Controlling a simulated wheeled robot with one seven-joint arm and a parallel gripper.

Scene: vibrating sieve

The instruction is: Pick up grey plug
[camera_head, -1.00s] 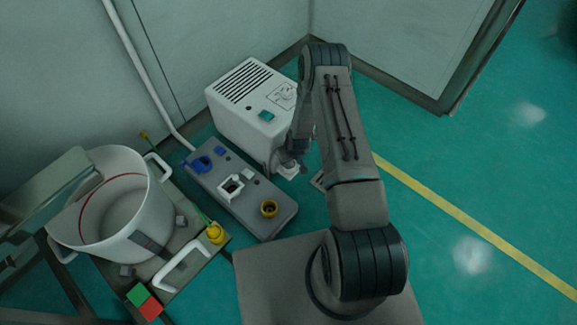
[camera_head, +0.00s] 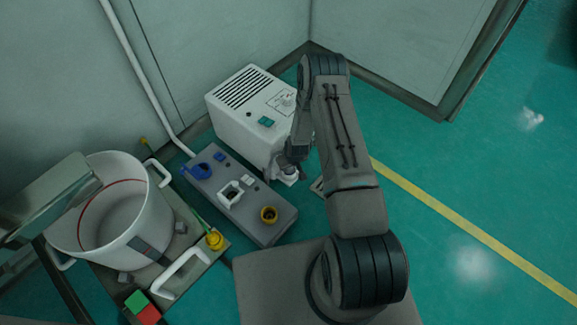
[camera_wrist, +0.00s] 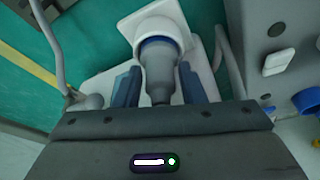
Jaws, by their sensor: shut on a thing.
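The grey plug (camera_wrist: 158,92) shows in the wrist view, between the two fingers of my gripper (camera_wrist: 158,88). The fingers are shut on it. A blue ring (camera_wrist: 160,48) and a pale round collar (camera_wrist: 156,28) are in line with the plug, over a white plate (camera_wrist: 105,84). I cannot tell whether the plug is seated in the collar or apart from it. In the head view my gripper (camera_head: 289,170) is low beside the front of the white machine, and the plug is mostly hidden there.
The white vented machine (camera_head: 240,123) stands against the wall. A large white pot (camera_head: 138,245) stands at left. Open green floor lies at right.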

